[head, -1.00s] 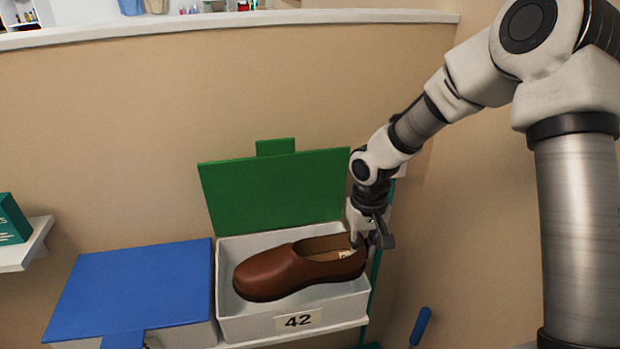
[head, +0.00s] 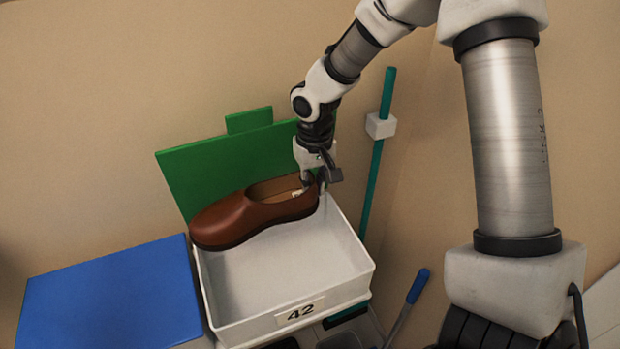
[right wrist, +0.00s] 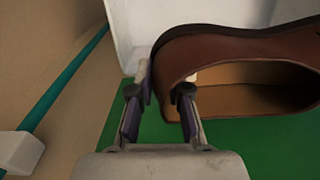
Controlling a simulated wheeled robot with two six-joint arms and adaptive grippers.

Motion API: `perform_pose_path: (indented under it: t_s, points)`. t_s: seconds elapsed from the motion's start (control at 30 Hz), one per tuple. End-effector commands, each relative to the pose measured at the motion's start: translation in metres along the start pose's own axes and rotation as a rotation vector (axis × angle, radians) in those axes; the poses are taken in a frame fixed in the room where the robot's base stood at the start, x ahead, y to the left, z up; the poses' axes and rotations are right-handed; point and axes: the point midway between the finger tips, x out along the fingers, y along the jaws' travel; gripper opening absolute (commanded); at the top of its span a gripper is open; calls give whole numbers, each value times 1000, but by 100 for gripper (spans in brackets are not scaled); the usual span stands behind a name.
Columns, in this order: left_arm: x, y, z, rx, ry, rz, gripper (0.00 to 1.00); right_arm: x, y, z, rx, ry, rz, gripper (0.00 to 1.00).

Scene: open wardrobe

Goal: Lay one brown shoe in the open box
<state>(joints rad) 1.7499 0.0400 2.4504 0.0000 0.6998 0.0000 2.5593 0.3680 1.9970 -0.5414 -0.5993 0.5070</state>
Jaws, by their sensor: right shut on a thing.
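The brown shoe (head: 238,216) is held by its heel end in my right gripper (head: 314,182), with its toe pointing left. In the head view it shows across the back of the open white box (head: 346,288) marked 42, in front of the raised green lid (head: 195,172). The box floor in view is bare. The shoe looks raised, but I cannot tell its exact height over the back rim. In the right wrist view, the fingers (right wrist: 159,98) pinch the heel wall of the shoe (right wrist: 207,55). My left gripper is not in view.
A box with a blue lid (head: 110,300) stands at the left, close beside the open box. A teal pole (head: 377,150) with a white block rises at the right. A blue-handled tool (head: 417,287) leans at the lower right.

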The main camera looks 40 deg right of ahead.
Motion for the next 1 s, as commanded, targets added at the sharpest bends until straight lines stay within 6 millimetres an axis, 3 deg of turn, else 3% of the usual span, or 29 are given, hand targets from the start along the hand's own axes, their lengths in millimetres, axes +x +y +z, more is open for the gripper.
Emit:
perform_pose_path:
  t_s: [0.2, 1.0]
  points:
    - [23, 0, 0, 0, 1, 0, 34, 33, 0, -1, 0, 0, -1, 0]
    - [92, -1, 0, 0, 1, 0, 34, 127, 1, -1, 0, 1, -1, 0]
